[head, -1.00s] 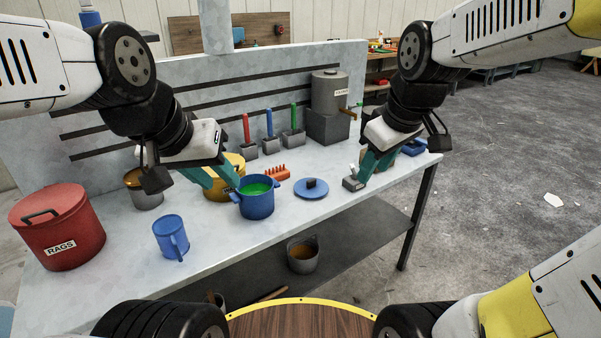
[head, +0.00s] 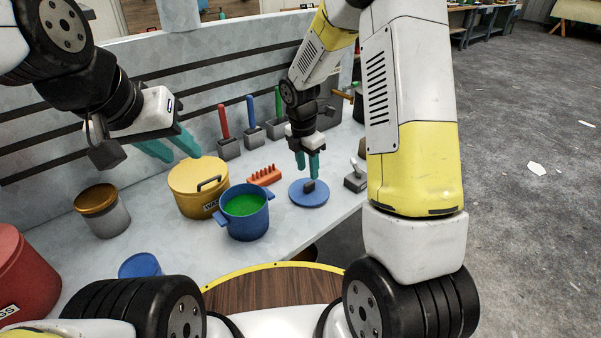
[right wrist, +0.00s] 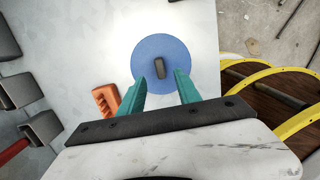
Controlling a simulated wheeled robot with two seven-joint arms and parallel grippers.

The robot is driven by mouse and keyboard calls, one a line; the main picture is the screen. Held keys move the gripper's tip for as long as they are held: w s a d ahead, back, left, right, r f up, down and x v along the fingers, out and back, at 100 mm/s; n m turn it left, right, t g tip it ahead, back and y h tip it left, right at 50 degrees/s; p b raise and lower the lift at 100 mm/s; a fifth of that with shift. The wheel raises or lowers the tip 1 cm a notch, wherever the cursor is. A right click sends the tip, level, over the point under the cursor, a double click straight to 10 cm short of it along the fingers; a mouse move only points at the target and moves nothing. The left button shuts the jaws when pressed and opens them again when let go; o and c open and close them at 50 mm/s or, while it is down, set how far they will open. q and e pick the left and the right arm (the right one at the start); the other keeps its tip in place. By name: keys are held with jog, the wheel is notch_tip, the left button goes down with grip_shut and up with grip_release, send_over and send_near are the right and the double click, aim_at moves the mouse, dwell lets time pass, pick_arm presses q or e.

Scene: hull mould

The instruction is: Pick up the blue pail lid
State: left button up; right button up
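The blue pail lid (head: 309,199) lies flat on the bench, with a dark block-shaped knob in its middle. It also shows in the right wrist view (right wrist: 159,52). My right gripper (head: 306,172) points down just above the lid, its teal fingers apart and empty; in the right wrist view (right wrist: 160,90) the knob sits ahead, between the lines of the two fingers. I cannot tell the exact gap to the knob. The blue pail (head: 245,217), holding green stuff, stands uncovered left of the lid. My left gripper (head: 173,150) is open and empty above the yellow lidded pot.
The yellow pot (head: 190,201) stands behind the blue pail. An orange pegged block (head: 264,175) lies behind the lid, also in the right wrist view (right wrist: 104,101). A grey block with a lever (head: 355,180) stands right. A row of coloured-handled tools (head: 253,130) stands behind.

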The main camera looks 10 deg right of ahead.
aim_at(309, 183)
jog(key=f, duration=0.5)
jog(key=shift+w+d+f, duration=0.2)
jog(key=shift+d+f, duration=0.05)
jog(key=shift+f, duration=0.1)
grip_shut()
